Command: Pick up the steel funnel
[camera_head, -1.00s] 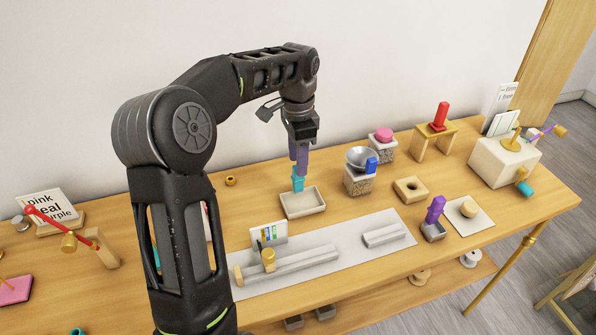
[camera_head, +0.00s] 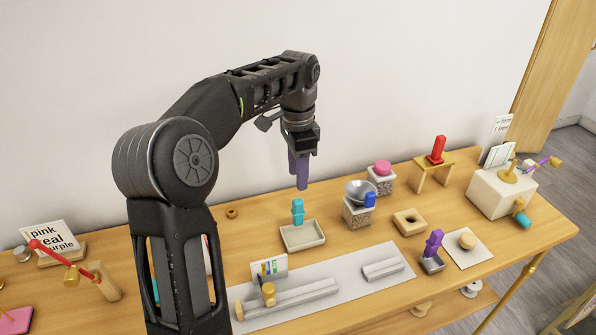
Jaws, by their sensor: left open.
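The steel funnel (camera_head: 360,190) is a shiny grey bowl shape. It sits on top of a speckled block (camera_head: 357,214) right of the shallow tray, with a small blue piece (camera_head: 370,199) at its right side. My left gripper (camera_head: 301,184) hangs pointing down, with purple fingers, left of the funnel and above the table. It is open and empty, apart from the funnel. A teal piece (camera_head: 297,210) stands below it at the back of the beige tray (camera_head: 303,238). My right gripper is not in view.
A pink-topped speckled block (camera_head: 382,181) stands behind and right of the funnel. A wooden square with a hole (camera_head: 409,221) lies to its right. A red piece (camera_head: 437,149) stands on a yellow stand (camera_head: 432,171). A grey mat (camera_head: 340,272) with bars lies in front.

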